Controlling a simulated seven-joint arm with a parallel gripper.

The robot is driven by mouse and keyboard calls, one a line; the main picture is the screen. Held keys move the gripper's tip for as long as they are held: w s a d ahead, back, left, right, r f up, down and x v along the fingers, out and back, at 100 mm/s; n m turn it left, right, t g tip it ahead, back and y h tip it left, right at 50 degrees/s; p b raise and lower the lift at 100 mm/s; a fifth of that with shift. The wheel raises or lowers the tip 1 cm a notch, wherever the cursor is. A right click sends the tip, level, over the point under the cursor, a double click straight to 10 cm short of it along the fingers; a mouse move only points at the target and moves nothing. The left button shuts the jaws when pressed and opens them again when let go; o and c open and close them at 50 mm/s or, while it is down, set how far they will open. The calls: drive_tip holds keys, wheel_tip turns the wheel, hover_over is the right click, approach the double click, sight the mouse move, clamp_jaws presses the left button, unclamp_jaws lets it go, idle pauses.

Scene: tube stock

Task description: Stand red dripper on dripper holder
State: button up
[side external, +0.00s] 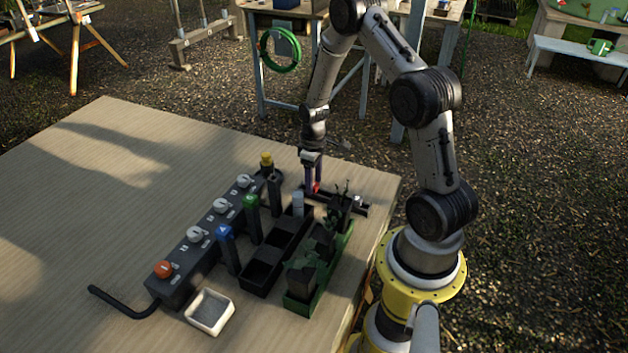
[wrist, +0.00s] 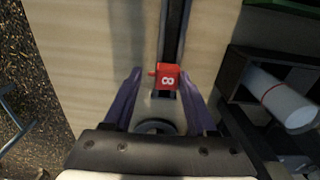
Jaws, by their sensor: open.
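The red dripper (wrist: 168,78) is a small red block with a white 8 and a short stub on its left in the wrist view. It sits at the near end of a long dark bar (wrist: 176,28), and shows as a red spot in the side view (side external: 316,188). My gripper (side external: 312,184) points down over it. In the wrist view its purple fingers (wrist: 161,72) are open, one on each side of the dripper, with gaps visible. I cannot tell for sure which part is the dripper holder.
A black compartment tray (side external: 262,273) holds a pale cylinder (side external: 298,204), also in the wrist view (wrist: 284,98). A green tray (side external: 302,308) lies beside it. Coloured-top posts (side external: 252,220) and a knobbed grey strip (side external: 178,283) stand left. A white dish (side external: 209,328) is in front. The table's left is clear.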

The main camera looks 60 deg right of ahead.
drive_tip(key=shift+a+f, duration=0.35)
drive_tip(key=shift+f, duration=0.2)
wheel_tip(320, 180, up, 15)
drive_tip(key=shift+d, duration=0.3)
drive_tip(key=s+a+r+n+t, duration=0.1)
drive_tip(key=a+r+n+t, duration=0.25)
drive_tip(key=a+r, duration=1.1)
drive_tip(key=s+a+m+t, duration=0.1)
drive_tip(key=s+a, duration=0.2)
drive_tip(key=s, duration=0.4)
drive_tip(key=s+a+r+m+t, duration=0.1)
drive_tip(key=s+a+m, duration=0.1)
drive_tip(key=s, duration=0.6)
drive_tip(key=shift+s+a+r, duration=0.15)
drive_tip(key=shift+a+r, duration=0.15)
drive_tip(key=shift+a, duration=0.35)
